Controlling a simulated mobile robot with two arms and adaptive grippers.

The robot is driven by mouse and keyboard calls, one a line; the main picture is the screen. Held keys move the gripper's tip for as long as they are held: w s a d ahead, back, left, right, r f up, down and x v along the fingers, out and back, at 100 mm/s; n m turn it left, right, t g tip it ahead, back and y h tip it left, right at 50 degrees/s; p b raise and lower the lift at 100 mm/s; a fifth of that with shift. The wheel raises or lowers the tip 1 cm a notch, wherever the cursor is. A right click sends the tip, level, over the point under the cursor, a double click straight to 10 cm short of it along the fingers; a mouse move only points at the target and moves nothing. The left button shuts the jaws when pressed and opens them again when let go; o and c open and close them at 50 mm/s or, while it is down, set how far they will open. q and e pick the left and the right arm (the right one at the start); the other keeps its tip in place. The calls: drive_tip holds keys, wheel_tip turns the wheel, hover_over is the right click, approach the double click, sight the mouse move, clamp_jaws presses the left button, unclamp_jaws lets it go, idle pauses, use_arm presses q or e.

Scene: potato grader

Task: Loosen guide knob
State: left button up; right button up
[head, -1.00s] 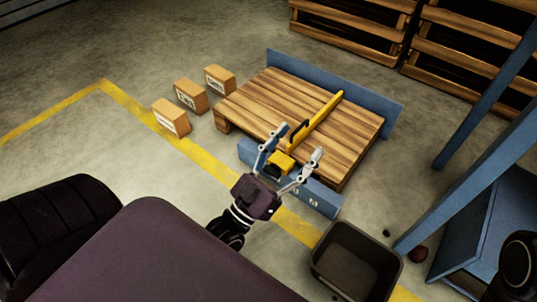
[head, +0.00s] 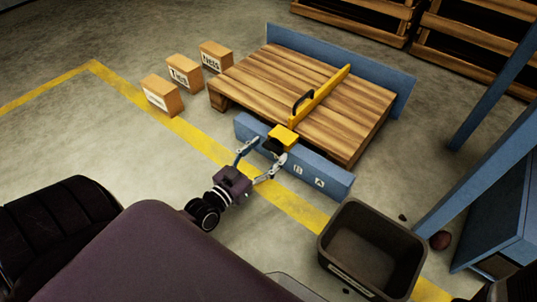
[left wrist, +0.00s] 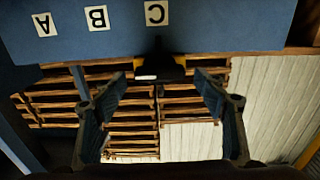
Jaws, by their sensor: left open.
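The yellow guide bar (head: 322,98) with a black handle lies across the wooden deck. Its yellow block (head: 284,136) sits at the blue front rail (head: 325,172), with the black guide knob (head: 273,146) on the near side. My left gripper (head: 262,155) is open and empty, fingers pointing at the knob. In the left wrist view the picture is upside down, and the dark knob (left wrist: 158,68) shows between the spread fingers (left wrist: 142,78), below the letter C. I cannot tell how far the fingertips are from it. My right gripper is not in view.
A black bin (head: 372,250) stands on the floor at the front right, with dark lumps (head: 440,240) beside it. Several labelled small boxes (head: 162,95) stand left of the deck. A blue frame (head: 490,180) rises at the right. Floor left of my gripper is clear.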

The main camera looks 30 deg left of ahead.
use_arm(q)
drive_tip(key=shift+w, duration=0.45)
drive_tip(key=shift+c, duration=0.4)
drive_tip(key=c, duration=1.1)
